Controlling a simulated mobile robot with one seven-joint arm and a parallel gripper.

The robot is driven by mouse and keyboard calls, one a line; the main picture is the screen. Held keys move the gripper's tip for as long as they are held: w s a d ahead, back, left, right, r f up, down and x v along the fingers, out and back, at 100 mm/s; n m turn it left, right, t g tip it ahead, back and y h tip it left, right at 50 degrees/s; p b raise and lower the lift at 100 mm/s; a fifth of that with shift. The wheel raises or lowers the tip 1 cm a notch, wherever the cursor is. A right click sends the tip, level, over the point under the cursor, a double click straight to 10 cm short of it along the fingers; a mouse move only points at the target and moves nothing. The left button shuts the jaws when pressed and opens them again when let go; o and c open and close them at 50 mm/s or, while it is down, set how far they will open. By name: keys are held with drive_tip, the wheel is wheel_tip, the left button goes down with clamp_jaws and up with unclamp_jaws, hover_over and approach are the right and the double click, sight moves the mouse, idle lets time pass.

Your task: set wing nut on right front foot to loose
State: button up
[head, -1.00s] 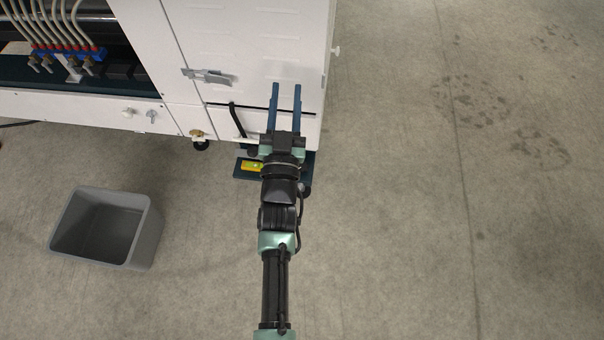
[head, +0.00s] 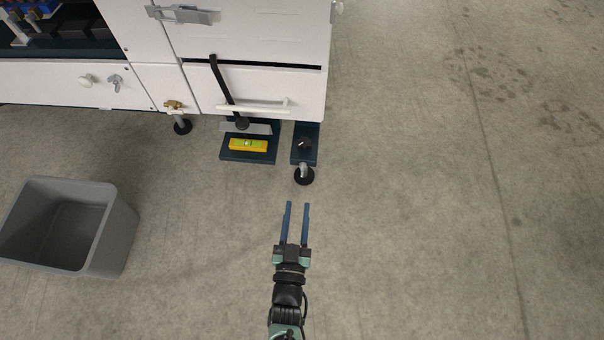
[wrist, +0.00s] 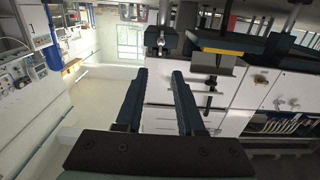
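The right front foot (head: 304,176) is a black round pad with a short silver stem, below a dark blue bracket at the white machine's front right corner. A small silver part on the stem (head: 303,167) looks like the wing nut; its setting is too small to tell. The foot's stem also shows at the top of the wrist view (wrist: 161,38), which looks upside down. My gripper (head: 297,205) is open and empty, its two blue fingers parallel. Its tips point at the foot and appear just short of it, apart from it. The fingers also show in the wrist view (wrist: 160,73).
A black knob (head: 304,143) sits on the bracket above the foot. A yellow level (head: 248,145) lies on a blue plate to its left. A grey bin (head: 118,232) stands left. The right floor is clear.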

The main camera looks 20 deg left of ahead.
sight(302, 171)
drive_tip(key=b+x, duration=0.5)
drive_tip(key=x, duration=0.4)
drive_tip(key=shift+w+a+f+b, duration=0.1)
drive_tip(key=shift+w+f+b, duration=0.1)
drive_tip(key=shift+w+b, duration=0.15)
drive_tip(key=shift+w+a+r, duration=0.15)
drive_tip(key=shift+w, duration=0.4)
clamp_jaws()
